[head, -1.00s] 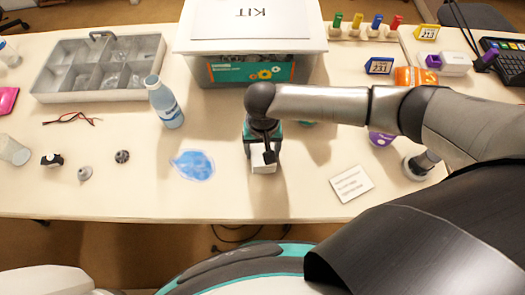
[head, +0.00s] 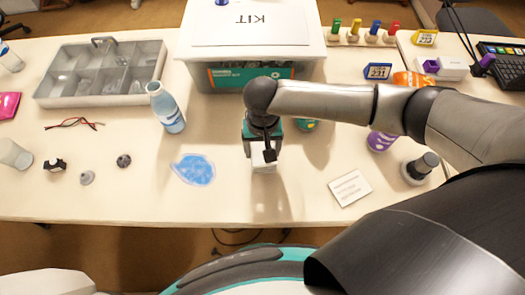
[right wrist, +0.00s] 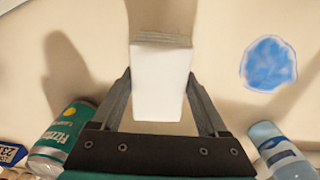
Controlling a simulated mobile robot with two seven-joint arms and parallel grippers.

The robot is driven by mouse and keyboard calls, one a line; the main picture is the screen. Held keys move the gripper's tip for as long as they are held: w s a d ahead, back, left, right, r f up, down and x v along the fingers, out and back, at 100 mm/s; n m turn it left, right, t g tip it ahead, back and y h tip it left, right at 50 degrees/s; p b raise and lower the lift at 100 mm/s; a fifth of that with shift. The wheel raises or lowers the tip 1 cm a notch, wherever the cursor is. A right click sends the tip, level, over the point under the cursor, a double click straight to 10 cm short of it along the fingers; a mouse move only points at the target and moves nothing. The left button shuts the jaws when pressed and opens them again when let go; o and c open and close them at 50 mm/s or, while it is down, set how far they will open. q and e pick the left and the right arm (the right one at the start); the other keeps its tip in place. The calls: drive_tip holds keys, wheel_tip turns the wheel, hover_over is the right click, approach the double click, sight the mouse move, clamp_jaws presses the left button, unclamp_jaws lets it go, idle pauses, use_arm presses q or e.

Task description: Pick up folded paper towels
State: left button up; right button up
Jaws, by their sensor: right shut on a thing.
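The folded paper towels (right wrist: 160,82) are a small white stack with layered edges, seen between my right fingers in the right wrist view. My right gripper (right wrist: 160,98) is shut on the stack, one dark finger on each side. In the head view, the white towels (head: 264,168) show just below my right gripper (head: 263,152), near the middle of the table's front part. The arm and gripper hide part of the stack there. I cannot tell for sure how far above the table it is. My left gripper is not in view.
A kit box (head: 210,79) stands behind. A green can (right wrist: 62,130) is close beside, with a white card (head: 351,188) to the right. The front edge is clear.

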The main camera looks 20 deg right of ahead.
sight(262, 149)
wheel_tip(262, 149, up, 17)
drive_tip(key=p, duration=0.4)
